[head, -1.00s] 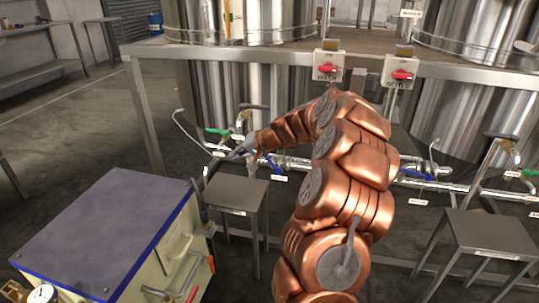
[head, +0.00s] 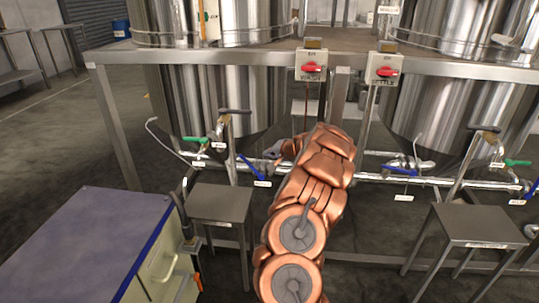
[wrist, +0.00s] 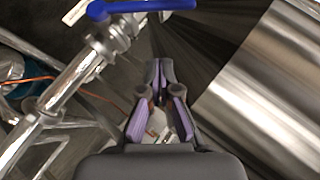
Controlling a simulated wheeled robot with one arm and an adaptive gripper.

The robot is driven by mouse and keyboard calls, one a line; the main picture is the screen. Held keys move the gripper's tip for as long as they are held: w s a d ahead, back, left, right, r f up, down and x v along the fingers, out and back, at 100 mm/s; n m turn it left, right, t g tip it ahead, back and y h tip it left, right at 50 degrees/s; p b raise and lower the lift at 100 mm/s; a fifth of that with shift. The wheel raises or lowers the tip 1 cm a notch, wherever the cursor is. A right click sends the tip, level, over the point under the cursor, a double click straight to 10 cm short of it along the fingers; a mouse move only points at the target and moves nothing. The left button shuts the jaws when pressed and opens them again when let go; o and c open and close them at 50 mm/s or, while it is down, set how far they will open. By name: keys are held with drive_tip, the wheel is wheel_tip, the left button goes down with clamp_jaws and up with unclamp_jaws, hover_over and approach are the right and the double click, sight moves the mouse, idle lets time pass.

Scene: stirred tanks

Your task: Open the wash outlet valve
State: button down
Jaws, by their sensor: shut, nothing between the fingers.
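A valve with a blue lever (head: 252,167) sits on the steel pipe under the left tank, a small white tag below it that I cannot read. The lever slants down to the right, at an angle to the pipe. Its blue handle (wrist: 140,6) crosses the top of the wrist view. My gripper (head: 272,150) is just right of the lever in the head view, partly hidden by my arm. In the wrist view my gripper (wrist: 158,72) is shut and empty, its tips below and right of the handle, apart from it in the picture.
A green-handled valve (head: 195,139) and a dark-handled one (head: 234,111) are to the left. A grey stool (head: 219,204) and a cabinet (head: 75,240) stand in front. A switch box (head: 311,67) is on the frame above. The tank wall (wrist: 265,85) is close on the right.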

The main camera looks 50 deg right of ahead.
sight(250, 166)
drive_tip(key=w+a+f+b, duration=0.2)
drive_tip(key=w+f, duration=0.3)
drive_tip(key=w, duration=0.2)
idle(0.4)
